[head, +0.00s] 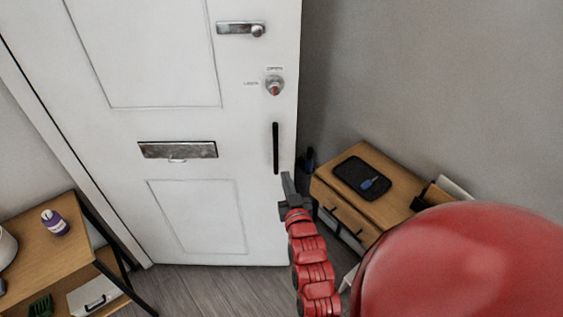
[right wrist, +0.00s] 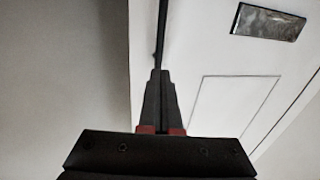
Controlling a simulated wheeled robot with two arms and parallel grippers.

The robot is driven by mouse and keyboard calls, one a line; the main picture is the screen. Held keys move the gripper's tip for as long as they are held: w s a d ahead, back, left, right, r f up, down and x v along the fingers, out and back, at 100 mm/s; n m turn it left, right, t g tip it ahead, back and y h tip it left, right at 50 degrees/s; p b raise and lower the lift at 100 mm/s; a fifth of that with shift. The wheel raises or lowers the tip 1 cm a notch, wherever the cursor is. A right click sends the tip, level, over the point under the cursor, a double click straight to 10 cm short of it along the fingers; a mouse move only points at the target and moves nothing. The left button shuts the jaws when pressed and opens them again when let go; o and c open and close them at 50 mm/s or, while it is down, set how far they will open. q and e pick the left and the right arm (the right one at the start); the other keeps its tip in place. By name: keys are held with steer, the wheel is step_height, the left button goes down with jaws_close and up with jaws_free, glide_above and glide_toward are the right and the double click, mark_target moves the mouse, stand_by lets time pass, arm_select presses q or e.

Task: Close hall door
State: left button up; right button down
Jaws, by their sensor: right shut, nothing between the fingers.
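The white hall door (head: 110,125) fills the left and middle of the head view. Its right edge stands in front of a grey wall. The door has a lever handle (head: 241,29), a round lock knob (head: 274,85) and a vertical black pull bar (head: 276,148) near that edge. My right gripper (head: 287,181) is shut and empty, just below and right of the bar's lower end. In the right wrist view, the closed fingertips (right wrist: 160,76) line up under the black bar (right wrist: 162,30), by the door's edge; I cannot tell if they touch. My left gripper is not in view.
A wooden cabinet (head: 330,191) with a black tray (head: 361,178) stands right of the door, close to my right arm. A wooden shelf unit (head: 72,240) with a purple bottle (head: 54,222) stands at lower left. Bare floor (head: 215,287) lies between them.

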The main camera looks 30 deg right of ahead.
steer(key=p, duration=0.5)
glide_toward(276, 142)
steer(key=x, duration=0.5)
steer(key=shift+w, duration=0.1)
steer(key=shift+p+x, duration=0.35)
steer(key=shift+x, duration=0.45)
steer(key=shift+d+f, duration=0.1)
steer(key=shift+f, duration=0.05)
